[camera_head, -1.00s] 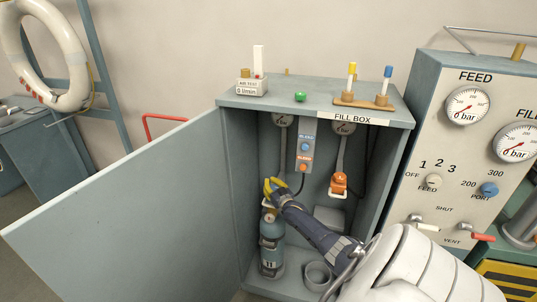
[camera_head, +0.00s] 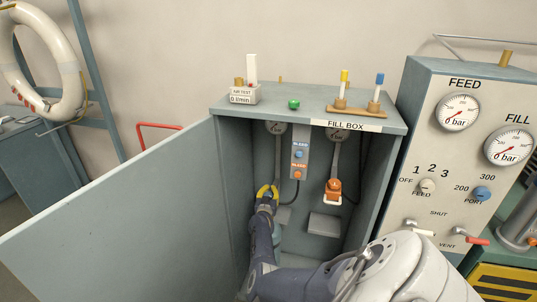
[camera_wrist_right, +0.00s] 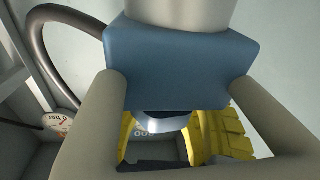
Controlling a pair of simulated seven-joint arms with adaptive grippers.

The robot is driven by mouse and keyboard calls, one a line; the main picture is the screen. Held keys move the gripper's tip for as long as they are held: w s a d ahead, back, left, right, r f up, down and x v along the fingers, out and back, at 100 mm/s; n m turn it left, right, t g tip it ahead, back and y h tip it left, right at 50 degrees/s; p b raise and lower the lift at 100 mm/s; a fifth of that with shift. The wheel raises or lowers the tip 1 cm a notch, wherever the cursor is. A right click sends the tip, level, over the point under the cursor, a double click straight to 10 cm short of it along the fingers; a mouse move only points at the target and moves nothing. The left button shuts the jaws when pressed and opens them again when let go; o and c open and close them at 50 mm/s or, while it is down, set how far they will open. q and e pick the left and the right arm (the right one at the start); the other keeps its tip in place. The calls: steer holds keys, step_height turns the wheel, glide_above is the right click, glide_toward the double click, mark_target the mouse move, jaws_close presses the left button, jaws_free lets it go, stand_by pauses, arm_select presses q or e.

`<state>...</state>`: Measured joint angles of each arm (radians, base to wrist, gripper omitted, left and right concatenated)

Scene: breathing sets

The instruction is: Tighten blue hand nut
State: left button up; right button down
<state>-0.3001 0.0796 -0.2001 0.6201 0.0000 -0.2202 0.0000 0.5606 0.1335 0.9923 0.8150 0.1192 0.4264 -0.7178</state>
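A blue block-shaped connector (camera_wrist_right: 180,60) under a pale cylinder fills the upper middle of the right wrist view, with a thick grey bar down each side. A smaller blue-and-pale rounded piece (camera_wrist_right: 163,121) shows below it, possibly the blue hand nut. My right gripper (camera_head: 267,192) has yellow fingers and is at the lower end of the left grey hose (camera_head: 278,157) in the cabinet. Its fingers stand apart on either side of the rounded piece; whether they press on it is unclear. The teal cylinder (camera_head: 277,236) is mostly hidden behind my right arm. My left gripper is not visible.
The fill box (camera_head: 225,165) is open, its door (camera_head: 120,210) swung left. An orange connector (camera_head: 333,188) with a pale loop hangs at right inside. A grey block (camera_head: 325,224) lies below the orange connector.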

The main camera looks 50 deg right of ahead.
steer(key=shift+s+a+f+m+g+h, duration=0.15)
steer(key=shift+m+g+h, duration=0.15)
steer(key=shift+m+g, duration=0.3)
steer(key=shift+s+d+f+m+g+h, duration=0.15)
steer(key=shift+m+g+h, duration=0.2)
steer(key=shift+g, duration=0.45)
steer(key=shift+s+a+f+m+g+h, duration=0.15)
steer(key=shift+m+g+h, duration=0.1)
steer(key=shift+m+g, duration=0.4)
steer(key=shift+s+r+m+g, duration=0.1)
steer(key=shift+m+g, duration=0.3)
steer(key=shift+g, duration=0.45)
steer(key=c, duration=1.4)
jaws_free()
steer(key=shift+r, duration=0.15)
steer(key=o, duration=0.3)
steer(key=shift+d+r, duration=0.15)
steer(key=shift+d, duration=0.05)
steer(key=shift+o, duration=0.2)
steer(key=s+a, duration=0.2)
steer(key=a, duration=0.9)
steer(key=shift+s+a, duration=0.15)
steer(key=shift+a, duration=0.25)
